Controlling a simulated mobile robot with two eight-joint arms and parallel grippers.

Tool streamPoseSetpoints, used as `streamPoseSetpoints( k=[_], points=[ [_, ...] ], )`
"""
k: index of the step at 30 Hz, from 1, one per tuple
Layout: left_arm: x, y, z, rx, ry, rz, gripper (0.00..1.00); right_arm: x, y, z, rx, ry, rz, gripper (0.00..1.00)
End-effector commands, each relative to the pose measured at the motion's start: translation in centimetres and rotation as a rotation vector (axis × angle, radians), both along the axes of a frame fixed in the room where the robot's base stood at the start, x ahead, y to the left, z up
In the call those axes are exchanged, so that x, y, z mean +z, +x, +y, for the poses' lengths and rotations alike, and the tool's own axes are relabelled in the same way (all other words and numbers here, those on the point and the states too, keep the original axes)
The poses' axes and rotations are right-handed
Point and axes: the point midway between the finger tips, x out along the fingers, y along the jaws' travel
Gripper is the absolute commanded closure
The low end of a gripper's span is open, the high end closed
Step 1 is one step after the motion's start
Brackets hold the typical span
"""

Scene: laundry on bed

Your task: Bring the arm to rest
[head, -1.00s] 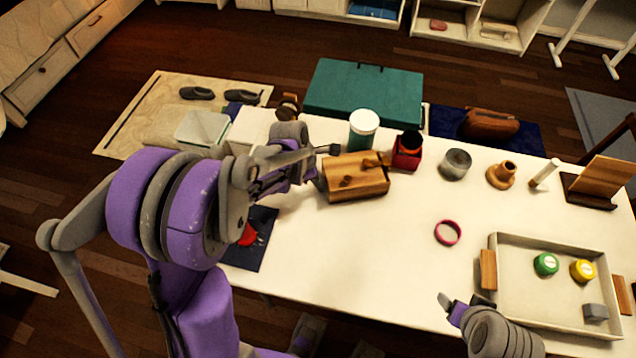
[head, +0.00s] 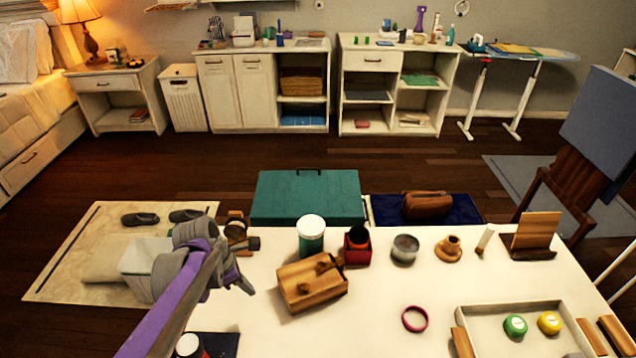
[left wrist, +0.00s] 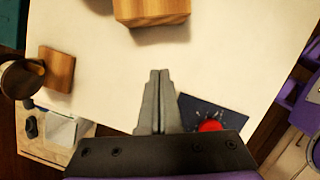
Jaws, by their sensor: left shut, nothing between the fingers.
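My left arm comes in from the lower left in the head view. My left gripper (head: 243,284) hangs over the left end of the white table (head: 375,325), just left of the wooden box (head: 312,284). In the left wrist view the two fingers of this gripper (left wrist: 160,74) lie together with nothing between them. They point toward the wooden box (left wrist: 152,10), apart from it in the picture. My right gripper is not in view.
A dark mat (left wrist: 225,112) with a red round thing (left wrist: 210,125) lies beside the fingers. A white-lidded green jar (head: 311,238), a red box (head: 357,247) and a grey tin (head: 404,250) stand along the back. A tray (head: 470,316) is at right; the table's middle is mostly clear.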

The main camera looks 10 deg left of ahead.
Motion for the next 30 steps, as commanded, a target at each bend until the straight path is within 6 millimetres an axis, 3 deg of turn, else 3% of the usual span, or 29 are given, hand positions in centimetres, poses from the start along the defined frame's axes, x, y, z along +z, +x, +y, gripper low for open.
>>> streamPoseSetpoints(
  k=[5, 8, 15, 21, 25, 30],
  points=[
    [0.4, -0.4, -0.6, -0.056, 0.019, -0.018, 1.00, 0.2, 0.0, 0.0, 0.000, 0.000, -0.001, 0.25],
    [1.5, -1.7, -1.8, -0.221, 0.078, -0.067, 1.00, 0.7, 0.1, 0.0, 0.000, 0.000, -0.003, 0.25],
    [4.7, -7.1, -6.0, -0.952, 0.353, -0.255, 1.00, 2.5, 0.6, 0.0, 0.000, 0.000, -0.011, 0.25],
    [5.7, -11.5, -8.2, -1.581, 0.609, -0.366, 1.00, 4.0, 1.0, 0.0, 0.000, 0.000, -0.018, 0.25],
    [5.8, -13.3, -8.9, -1.881, 0.742, -0.400, 1.00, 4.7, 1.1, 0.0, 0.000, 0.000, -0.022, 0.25],
    [5.6, -14.3, -9.2, -2.078, 0.831, -0.410, 1.00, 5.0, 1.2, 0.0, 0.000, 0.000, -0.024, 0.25]
  ],
)
